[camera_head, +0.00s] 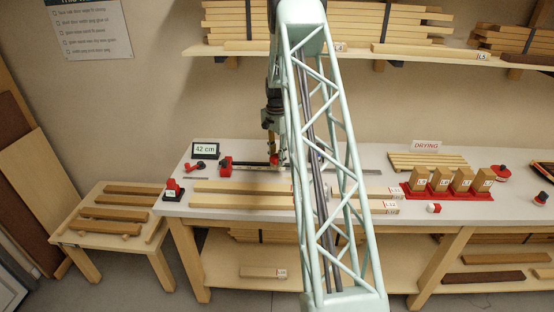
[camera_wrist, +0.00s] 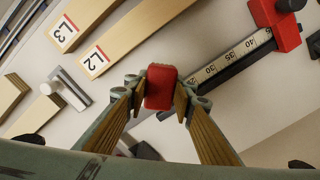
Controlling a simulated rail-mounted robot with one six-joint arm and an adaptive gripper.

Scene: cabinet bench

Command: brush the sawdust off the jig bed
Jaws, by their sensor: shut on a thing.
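My gripper (camera_wrist: 161,90) is shut on a red block-shaped thing (camera_wrist: 160,86). I see it end-on, so I cannot tell whether it is a brush handle, and any bristles are hidden. The red thing also shows low at my gripper in the head view (camera_head: 274,159). The jig bed is a dark bar with a white number scale (camera_wrist: 232,58) and a red end block (camera_wrist: 275,22). It lies beside the held thing in the wrist view; I cannot tell if they touch. In the head view its left red block (camera_head: 225,165) shows. I can make out no sawdust.
Wood blocks stand in a red holder (camera_head: 447,193) at right. My arm covers the bench's middle in the head view.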

